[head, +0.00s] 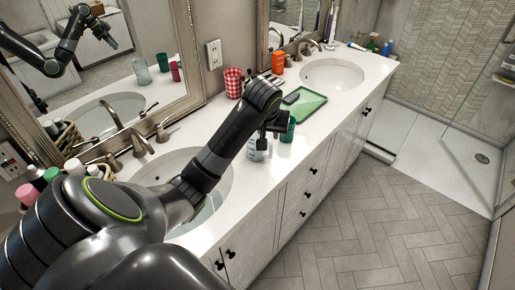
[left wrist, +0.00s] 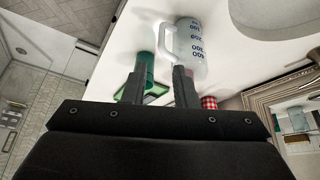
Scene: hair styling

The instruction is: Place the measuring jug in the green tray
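The measuring jug (left wrist: 195,45) is pale and translucent with blue markings and a side handle (left wrist: 167,40). In the head view the jug (head: 257,150) stands on the counter, partly hidden by my gripper. My left gripper (head: 272,125) is over the jug's top edge area. In the left wrist view its fingers (left wrist: 160,72) are apart and empty, with the handle beyond the gap between them; contact cannot be told. The green tray (head: 311,104) lies flat on the counter behind and right of the jug. My right gripper is not in view.
A green cup (head: 288,130) stands close to the jug, between it and the tray. A dark object (head: 291,98) is at the tray's left edge. A red checked cup (head: 233,82) and an orange item (head: 278,62) stand behind. Sinks (head: 333,75) lie on both sides.

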